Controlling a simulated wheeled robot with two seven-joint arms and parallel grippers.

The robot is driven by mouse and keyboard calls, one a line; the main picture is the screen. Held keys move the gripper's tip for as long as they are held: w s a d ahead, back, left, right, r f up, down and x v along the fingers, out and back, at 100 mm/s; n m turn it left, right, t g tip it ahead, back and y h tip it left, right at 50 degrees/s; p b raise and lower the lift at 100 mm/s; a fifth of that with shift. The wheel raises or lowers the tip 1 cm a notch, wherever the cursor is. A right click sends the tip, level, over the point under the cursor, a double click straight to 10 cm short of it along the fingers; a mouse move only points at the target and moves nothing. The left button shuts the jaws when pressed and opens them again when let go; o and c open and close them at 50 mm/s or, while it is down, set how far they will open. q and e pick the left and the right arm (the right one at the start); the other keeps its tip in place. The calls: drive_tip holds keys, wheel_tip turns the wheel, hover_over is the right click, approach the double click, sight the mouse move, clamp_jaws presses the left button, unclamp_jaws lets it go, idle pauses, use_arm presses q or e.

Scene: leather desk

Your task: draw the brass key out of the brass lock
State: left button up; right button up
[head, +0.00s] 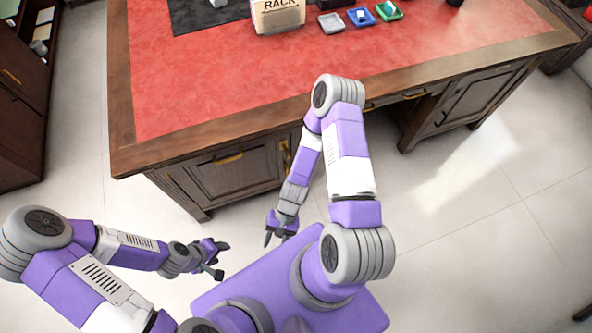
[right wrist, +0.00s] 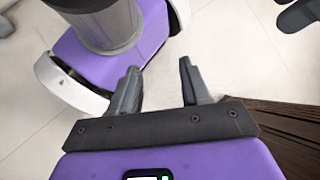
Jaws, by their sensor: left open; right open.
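In the head view, a small brass fitting (head: 285,153) shows on the desk's front, partly beside my right arm. I cannot tell whether it is the brass lock, and no key can be made out. My right gripper (head: 277,240) hangs low in front of the desk, open and empty, its fingers pointing down. In the right wrist view the right gripper (right wrist: 159,82) has its two fingers apart with nothing between them. My left gripper (head: 221,260) is open and empty, further left and away from the desk.
The desk (head: 180,148) has a red leather top and brass handles (head: 228,159). A rack box (head: 277,15), a grey tray (head: 331,23), a blue tray (head: 361,18) and a green tray (head: 389,11) stand at its back. A dark cabinet (head: 22,110) is at left.

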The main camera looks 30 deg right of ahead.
sight(287, 153)
drive_tip(key=w+a+m+t+y+b, duration=0.2)
drive_tip(key=w+a+m+t+y, duration=0.35)
drive_tip(key=w+m+y, duration=0.35)
drive_tip(key=w+d+f+m+t+h, duration=0.1)
drive_tip(key=w+d+m+t+h, duration=0.1)
drive_tip(key=w+d+m+t, duration=0.5)
drive_tip(key=w+d+f+m+t+h+b, duration=0.1)
drive_tip(key=w+d+f+m+t+h, duration=0.15)
drive_tip(key=d+m+h, duration=0.35)
drive_tip(key=w+d+f+m+t+h, duration=0.2)
drive_tip(key=d+f+m+t+h, duration=0.15)
drive_tip(key=d+h, duration=0.3)
drive_tip(key=w+d+f+m+t+h+b, duration=0.1)
drive_tip(key=w+d+f+m+t+h, duration=0.15)
drive_tip(key=d+m+h, duration=0.35)
drive_tip(key=shift+n+y, duration=0.35)
drive_tip(key=shift+y, duration=0.1)
drive_tip(key=w, duration=0.2)
drive_tip(key=w+d+b, duration=0.1)
drive_tip(key=w, duration=0.1)
drive_tip(key=w+d+r+b, duration=0.1)
drive_tip(key=w, duration=0.1)
drive_tip(key=shift+d, duration=0.2)
